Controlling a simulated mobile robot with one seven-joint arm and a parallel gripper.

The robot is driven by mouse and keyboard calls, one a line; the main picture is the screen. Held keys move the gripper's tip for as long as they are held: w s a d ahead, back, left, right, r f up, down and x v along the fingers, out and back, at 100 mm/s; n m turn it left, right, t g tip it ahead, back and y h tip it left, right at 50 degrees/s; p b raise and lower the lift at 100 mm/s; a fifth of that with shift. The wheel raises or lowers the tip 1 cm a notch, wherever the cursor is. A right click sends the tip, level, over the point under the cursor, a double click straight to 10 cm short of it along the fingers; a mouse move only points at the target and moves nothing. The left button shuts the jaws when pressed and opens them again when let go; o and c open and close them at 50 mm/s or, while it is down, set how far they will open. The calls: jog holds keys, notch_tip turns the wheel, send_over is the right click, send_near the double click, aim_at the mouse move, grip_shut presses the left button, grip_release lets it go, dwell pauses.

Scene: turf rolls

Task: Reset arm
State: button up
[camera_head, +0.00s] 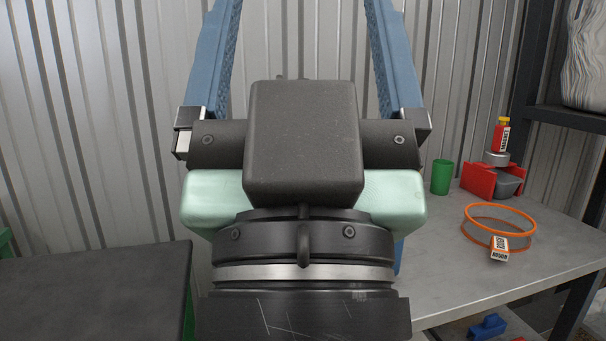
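My gripper (302,20) is raised close in front of the camera and fills the middle of the view, seen from behind its dark housing. Its two blue fingers point up and stand wide apart, with only the corrugated wall showing between them. The fingertips run out of the top of the frame. Nothing shows between the visible parts of the fingers. A pale green part shows on both sides of the housing, and my dark wrist is below it.
A grey table (450,265) at right holds an orange-rimmed sieve (470,212) with a tag, a green cup (441,177), a red holder (478,181) and a red bottle (501,136). A dark bench (95,290) at left looks bare. A dark shelf (565,117) stands far right.

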notch_tip(320, 180, up, 30)
jog(key=p, duration=2.8)
notch_tip(320, 180, down, 58)
jog(key=b, duration=5.8)
jog(key=shift+r, duration=0.15)
